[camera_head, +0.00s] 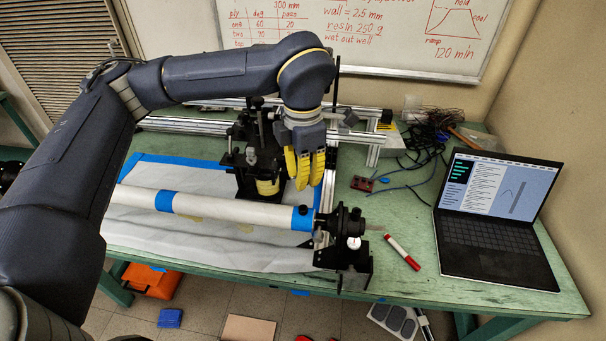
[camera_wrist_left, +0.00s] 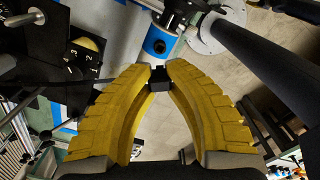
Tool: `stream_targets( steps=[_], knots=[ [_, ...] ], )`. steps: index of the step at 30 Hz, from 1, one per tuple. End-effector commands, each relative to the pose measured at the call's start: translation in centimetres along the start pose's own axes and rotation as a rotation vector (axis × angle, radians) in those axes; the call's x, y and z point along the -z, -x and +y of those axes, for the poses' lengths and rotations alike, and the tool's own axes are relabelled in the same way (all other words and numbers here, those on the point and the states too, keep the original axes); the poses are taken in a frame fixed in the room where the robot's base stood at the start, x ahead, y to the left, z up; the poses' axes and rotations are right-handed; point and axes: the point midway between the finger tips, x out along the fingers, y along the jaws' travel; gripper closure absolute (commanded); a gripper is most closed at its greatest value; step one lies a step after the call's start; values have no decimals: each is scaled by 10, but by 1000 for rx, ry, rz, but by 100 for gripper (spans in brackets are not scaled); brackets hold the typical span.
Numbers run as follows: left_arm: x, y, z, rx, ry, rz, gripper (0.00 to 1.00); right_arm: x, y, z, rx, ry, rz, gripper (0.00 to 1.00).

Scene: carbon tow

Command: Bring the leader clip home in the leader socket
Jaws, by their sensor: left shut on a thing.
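My left gripper (camera_head: 310,185) has yellow fingers pointing down above the right end of the white tube. In the left wrist view the fingertips (camera_wrist_left: 160,76) are shut on a small black block, which looks like the leader clip (camera_wrist_left: 160,80). The clip is hard to make out in the head view. A blue band (camera_head: 303,222) near the tube's right end carries a small round black feature (camera_head: 303,210), perhaps the leader socket. It also shows in the left wrist view (camera_wrist_left: 159,46), just beyond the clip and apart from it. My right gripper is out of view.
The white tube (camera_head: 235,211) lies across a frame, its right end at a black chuck stand (camera_head: 345,255). A black numbered unit (camera_head: 260,165) stands behind it. A red marker (camera_head: 402,252), cables (camera_head: 425,150) and a laptop (camera_head: 495,225) lie to the right.

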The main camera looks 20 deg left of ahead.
Motion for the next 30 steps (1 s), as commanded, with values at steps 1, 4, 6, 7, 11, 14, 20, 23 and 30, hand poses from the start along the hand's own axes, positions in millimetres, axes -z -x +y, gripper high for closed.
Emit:
stream_targets(
  steps=[1, 4, 6, 7, 11, 14, 20, 23, 30],
  knots=[
    [0, 0, 0, -1, -6, 1, 100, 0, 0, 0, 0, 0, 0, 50],
    [0, -2, 0, 1, -20, 6, 100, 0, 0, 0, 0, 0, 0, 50],
    [0, -6, 0, 1, -20, 6, 100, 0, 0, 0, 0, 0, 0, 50],
    [0, -8, 0, 1, -20, 6, 100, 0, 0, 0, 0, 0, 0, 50],
    [0, -17, 0, 0, -21, 5, 100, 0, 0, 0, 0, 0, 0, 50],
    [0, -26, 0, 1, -21, 6, 100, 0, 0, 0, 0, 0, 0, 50],
    [0, -40, 0, 0, -20, 5, 100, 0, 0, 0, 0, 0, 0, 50],
    [0, -46, 0, 0, -21, 4, 100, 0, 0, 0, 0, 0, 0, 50],
    [0, -55, 0, 0, -21, 5, 100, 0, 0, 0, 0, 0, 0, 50]
  ],
)
